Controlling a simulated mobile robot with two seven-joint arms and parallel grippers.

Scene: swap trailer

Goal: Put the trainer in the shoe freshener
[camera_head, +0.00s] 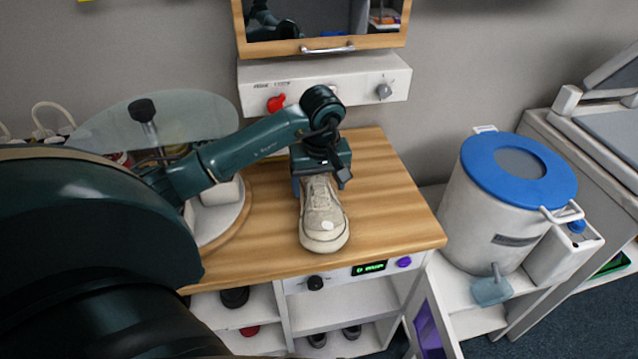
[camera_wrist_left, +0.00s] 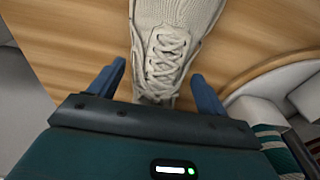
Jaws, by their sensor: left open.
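A cream trainer (camera_head: 323,222) with laces lies on the wooden counter (camera_head: 385,215), its toe toward the front edge. My left gripper (camera_head: 322,182) is above the trainer's rear part, with one finger on each side of it. In the left wrist view the gripper (camera_wrist_left: 158,85) is open, and the laced upper of the trainer (camera_wrist_left: 172,45) shows between and beyond the fingers. I cannot tell whether either finger touches it. A white unit with a green display (camera_head: 369,267) is under the counter, perhaps the shoe freshener. A purple-lined door (camera_head: 430,328) stands open at its right. My right gripper is not in view.
Shelves (camera_head: 245,313) with dark shoes are below the counter. A round tray (camera_head: 222,225) with a glass disc (camera_head: 180,120) stands left. A white bin with a blue lid (camera_head: 520,170) stands right. A wall cabinet (camera_head: 322,45) hangs above. The counter right of the trainer is clear.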

